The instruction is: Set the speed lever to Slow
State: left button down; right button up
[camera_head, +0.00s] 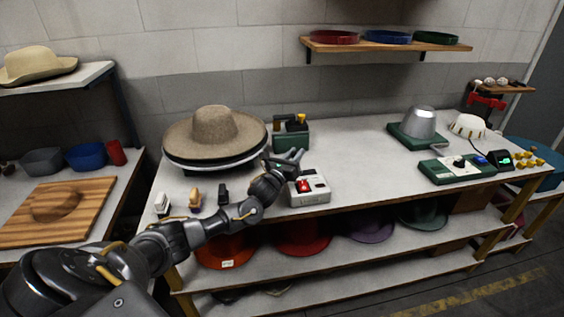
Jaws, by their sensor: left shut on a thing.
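A dark green box (291,136) stands at the back of the table, with a yellow knob (300,118) at its top. I see no readable Slow mark, so I cannot tell for sure that this knob is the speed lever. My left gripper (288,157) is just in front of the green box in the picture, below the yellow knob. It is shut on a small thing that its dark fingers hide. A light grey box (313,192) with a red switch (304,185) is just below and right of the gripper. My right gripper is out of view.
A felt hat (214,132) rests on a round stand left of the green box. Small tools stand at the table's front left. A metal dome (421,120) on a green base and a green control panel (456,168) are at the right. The table's middle is clear.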

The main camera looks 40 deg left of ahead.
pick_arm(q)
jog(key=shift+s+a+f, duration=0.3)
jog(key=shift+s+a, duration=0.05)
jog(key=shift+s+a+f, duration=0.3)
jog(key=shift+s+a, duration=0.1)
jog(key=shift+s, duration=0.1)
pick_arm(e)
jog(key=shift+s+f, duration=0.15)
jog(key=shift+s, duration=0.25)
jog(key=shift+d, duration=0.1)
pick_arm(q)
jog(key=c, duration=1.2)
grip_release()
jog(key=shift+a, duration=0.15)
jog(key=shift+c, duration=0.2)
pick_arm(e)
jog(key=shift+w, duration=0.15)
